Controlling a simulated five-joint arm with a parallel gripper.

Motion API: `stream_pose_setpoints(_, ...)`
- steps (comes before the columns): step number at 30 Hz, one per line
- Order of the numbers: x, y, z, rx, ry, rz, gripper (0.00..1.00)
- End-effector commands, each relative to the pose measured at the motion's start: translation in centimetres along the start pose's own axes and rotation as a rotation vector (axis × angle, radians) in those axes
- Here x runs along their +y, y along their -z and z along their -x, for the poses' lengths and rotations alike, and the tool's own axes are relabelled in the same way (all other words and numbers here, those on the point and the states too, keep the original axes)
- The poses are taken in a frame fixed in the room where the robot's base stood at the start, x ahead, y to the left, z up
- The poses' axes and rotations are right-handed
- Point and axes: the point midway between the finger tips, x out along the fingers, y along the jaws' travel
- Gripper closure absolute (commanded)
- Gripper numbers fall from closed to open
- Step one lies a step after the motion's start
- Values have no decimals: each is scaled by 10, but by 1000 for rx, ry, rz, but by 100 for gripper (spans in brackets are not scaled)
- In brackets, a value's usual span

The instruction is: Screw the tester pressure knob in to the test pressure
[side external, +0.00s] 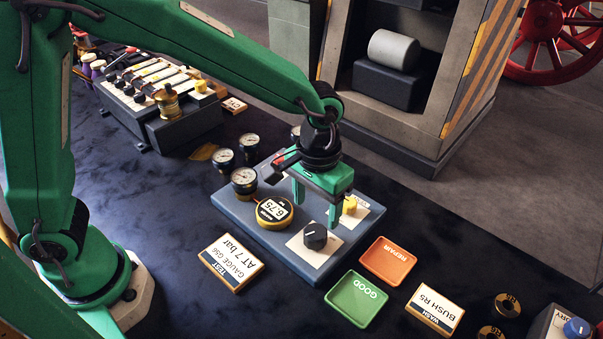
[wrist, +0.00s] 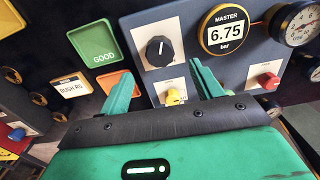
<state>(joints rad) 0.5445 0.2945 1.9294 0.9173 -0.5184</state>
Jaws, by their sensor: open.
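The blue-grey tester block (side external: 236,208) carries a round yellow-rimmed master gauge (side external: 273,211) reading 6.75 bar; the same gauge shows in the wrist view (wrist: 227,30). A black knob (side external: 316,236) with a white pointer line sits on a pale plate at its front; it also shows in the wrist view (wrist: 160,51). My gripper (side external: 316,212) is open and empty above the block, fingers pointing down, behind the black knob. In the wrist view, the black knob lies beyond the fingertips (wrist: 162,82), untouched. A yellow knob (wrist: 174,97) appears between the fingers.
A red knob (wrist: 268,80) is on the block's other side. A card reading "GAUGE G56, AT 7 bar" (side external: 231,262), a green GOOD tray (side external: 356,298), an orange REPAIR tray (side external: 388,260) and a BUSH R5 card (side external: 434,309) lie nearby.

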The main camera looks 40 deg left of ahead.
Motion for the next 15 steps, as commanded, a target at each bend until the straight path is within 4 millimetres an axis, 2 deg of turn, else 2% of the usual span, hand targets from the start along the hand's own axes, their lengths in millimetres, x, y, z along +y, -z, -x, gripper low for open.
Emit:
stream_pose_setpoints(8,1,0,-3,-1,1,0,35)
stream_pose_setpoints(15,0,0,-21,-3,2,0,35)
